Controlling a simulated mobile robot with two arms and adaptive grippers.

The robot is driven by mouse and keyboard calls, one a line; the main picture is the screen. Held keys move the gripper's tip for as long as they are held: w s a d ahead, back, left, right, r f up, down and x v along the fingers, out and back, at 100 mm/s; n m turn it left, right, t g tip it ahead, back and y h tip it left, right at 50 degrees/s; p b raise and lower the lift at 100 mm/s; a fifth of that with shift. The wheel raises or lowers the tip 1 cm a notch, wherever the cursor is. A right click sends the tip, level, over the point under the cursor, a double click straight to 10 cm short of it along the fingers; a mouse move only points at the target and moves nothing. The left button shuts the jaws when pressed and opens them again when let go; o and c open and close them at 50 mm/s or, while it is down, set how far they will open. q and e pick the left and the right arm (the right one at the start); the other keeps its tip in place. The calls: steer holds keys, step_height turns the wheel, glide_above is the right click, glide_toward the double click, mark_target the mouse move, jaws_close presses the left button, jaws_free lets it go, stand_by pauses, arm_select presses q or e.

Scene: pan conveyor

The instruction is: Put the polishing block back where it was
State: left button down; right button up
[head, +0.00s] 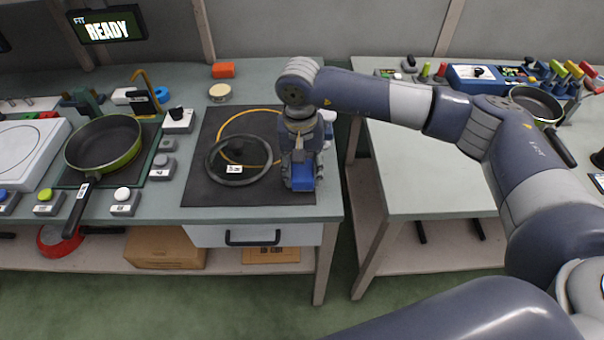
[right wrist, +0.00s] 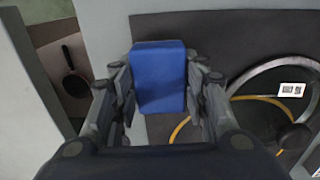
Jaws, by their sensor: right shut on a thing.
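A blue block, which I take to be the polishing block (head: 302,185), is between the fingers of my right gripper (head: 301,172). In the right wrist view the blue block (right wrist: 160,78) sits squarely between the two fingers of the right gripper (right wrist: 160,95), which is shut on it. The gripper points down at the right edge of the dark mat (head: 208,188). I cannot tell whether the block touches the mat. My left gripper is not in view.
A round lid-like ring (head: 215,178) with a white tag and a yellow loop (head: 222,130) lie on the mat, left of the gripper. A green pan (head: 103,143) stands further left. A gap separates this table from the right table (head: 420,190). A drawer (head: 205,236) is below.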

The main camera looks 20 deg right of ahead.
mark_target(301, 170)
steer(key=shift+f, duration=0.5)
steer(key=shift+f, duration=0.15)
steer(key=o, duration=1.1)
steer(key=shift+r, duration=0.3)
step_height(301, 170, up, 12)
steer(key=b, duration=0.2)
steer(key=shift+a, duration=0.15)
steer(key=shift+f, duration=0.2)
